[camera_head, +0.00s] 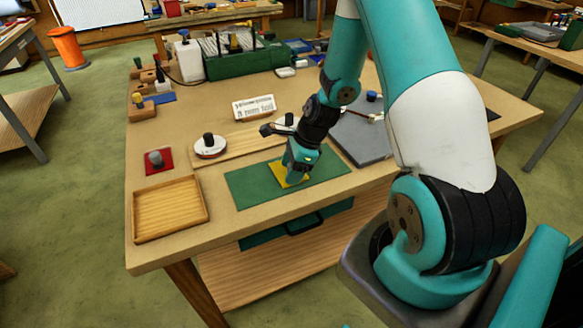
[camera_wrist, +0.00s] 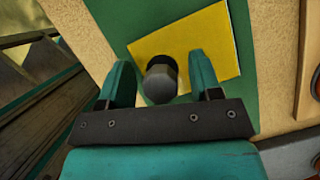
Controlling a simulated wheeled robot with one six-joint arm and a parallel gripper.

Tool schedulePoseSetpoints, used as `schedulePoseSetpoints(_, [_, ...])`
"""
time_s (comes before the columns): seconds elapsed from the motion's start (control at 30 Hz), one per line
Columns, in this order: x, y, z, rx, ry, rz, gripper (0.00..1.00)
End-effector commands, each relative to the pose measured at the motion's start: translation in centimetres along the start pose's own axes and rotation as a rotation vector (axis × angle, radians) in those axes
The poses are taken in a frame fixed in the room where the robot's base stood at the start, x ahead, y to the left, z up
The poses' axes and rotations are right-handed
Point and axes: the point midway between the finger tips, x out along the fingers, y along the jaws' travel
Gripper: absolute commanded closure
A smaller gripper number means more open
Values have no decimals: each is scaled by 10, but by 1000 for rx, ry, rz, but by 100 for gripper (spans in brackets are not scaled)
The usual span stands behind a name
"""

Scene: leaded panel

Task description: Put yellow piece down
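The yellow piece (camera_wrist: 215,45) is a flat four-sided plate with a dark round knob (camera_wrist: 160,84). It lies on the green mat (camera_head: 243,192) near the table's front edge, and part of it shows below my gripper in the head view (camera_head: 279,170). My gripper (camera_wrist: 160,75) is low over the piece. Its two teal fingers stand on either side of the knob, with a visible gap on each side, so it is open. In the head view my gripper hides part of the piece.
A red piece (camera_head: 168,155) and a round white piece (camera_head: 211,151), both with knobs, lie to the left. An empty wooden tray (camera_head: 205,217) sits at the front left. A grey board (camera_head: 358,145) is right of my gripper, and a small sign (camera_head: 254,107) stands behind.

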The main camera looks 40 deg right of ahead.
Motion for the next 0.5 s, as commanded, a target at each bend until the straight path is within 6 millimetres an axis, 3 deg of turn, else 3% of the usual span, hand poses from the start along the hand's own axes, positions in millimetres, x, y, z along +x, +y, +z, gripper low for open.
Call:
schedulePoseSetpoints(0.27, [-16, -1, 1, 0, 0, -4, 42])
schedulePoseSetpoints(0.5, [-67, -2, 0, 0, 0, -8, 42])
